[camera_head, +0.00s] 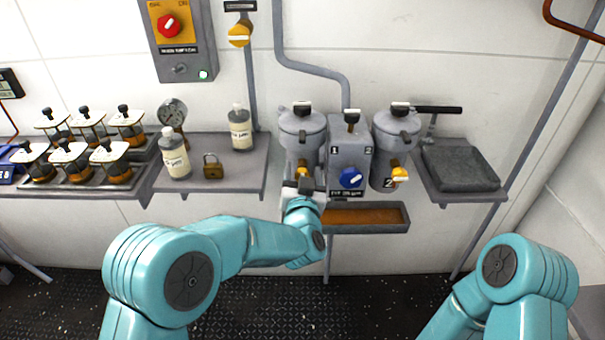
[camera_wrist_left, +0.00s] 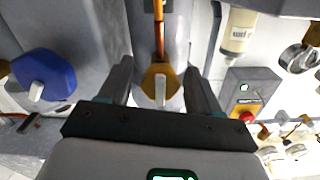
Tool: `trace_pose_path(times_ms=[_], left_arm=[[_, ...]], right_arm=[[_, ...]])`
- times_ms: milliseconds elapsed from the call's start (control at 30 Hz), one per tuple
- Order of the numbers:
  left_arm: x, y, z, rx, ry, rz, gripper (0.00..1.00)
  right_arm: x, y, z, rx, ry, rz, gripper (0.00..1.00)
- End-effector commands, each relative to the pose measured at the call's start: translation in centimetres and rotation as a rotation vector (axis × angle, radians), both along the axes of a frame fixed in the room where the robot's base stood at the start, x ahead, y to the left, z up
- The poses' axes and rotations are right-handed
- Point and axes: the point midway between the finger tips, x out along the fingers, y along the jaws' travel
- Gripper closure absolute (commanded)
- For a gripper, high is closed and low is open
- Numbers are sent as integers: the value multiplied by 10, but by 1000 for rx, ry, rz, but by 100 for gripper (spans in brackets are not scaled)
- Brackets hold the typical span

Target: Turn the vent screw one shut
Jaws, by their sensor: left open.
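The left grey filter canister (camera_head: 303,135) has a black knob with a white mark (camera_head: 302,107) on its lid; I cannot tell for sure whether this knob is vent screw one. Low on its front is a yellow knob (camera_head: 303,172). My left gripper (camera_head: 304,184) is at that yellow knob, well below the lid. In the left wrist view the open fingers (camera_wrist_left: 160,88) stand either side of the yellow knob (camera_wrist_left: 158,76) with a white pointer; contact is unclear. Only an upper part of my right arm shows; its gripper is out of view.
The middle block (camera_head: 349,150) with a blue knob (camera_head: 351,178) stands close beside the left canister. The right canister (camera_head: 392,150) has another yellow knob (camera_head: 400,175). A tray of brown liquid (camera_head: 365,216) lies below.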

Motion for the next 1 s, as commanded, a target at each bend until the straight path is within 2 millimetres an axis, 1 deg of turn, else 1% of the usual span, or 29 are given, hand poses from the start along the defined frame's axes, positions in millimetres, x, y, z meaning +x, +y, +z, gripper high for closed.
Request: trace_pose_path(times_ms=[33, 67, 100, 167, 200, 400, 567, 767, 1000], left_arm=[[0, 0, 0, 0, 0, 0, 43], [0, 0, 0, 0, 0, 0, 53], [0, 0, 0, 0, 0, 0, 66], [0, 0, 0, 0, -1, 0, 86], [0, 0, 0, 0, -1, 0, 93], [0, 0, 0, 7, -1, 0, 93], [0, 0, 1, 49, -1, 0, 92], [0, 0, 1, 170, -1, 1, 92], [0, -1, 1, 388, -1, 0, 92]], right_arm=[[0, 0, 0, 0, 0, 0, 57], [0, 0, 0, 0, 0, 0, 57], [0, 0, 0, 0, 0, 0, 57], [0, 0, 0, 0, 0, 0, 57], [0, 0, 0, 0, 0, 0, 57], [0, 0, 0, 0, 0, 0, 57], [0, 0, 1, 0, 0, 0, 57], [0, 0, 4, 0, 0, 0, 57], [0, 0, 10, 0, 0, 0, 57]])
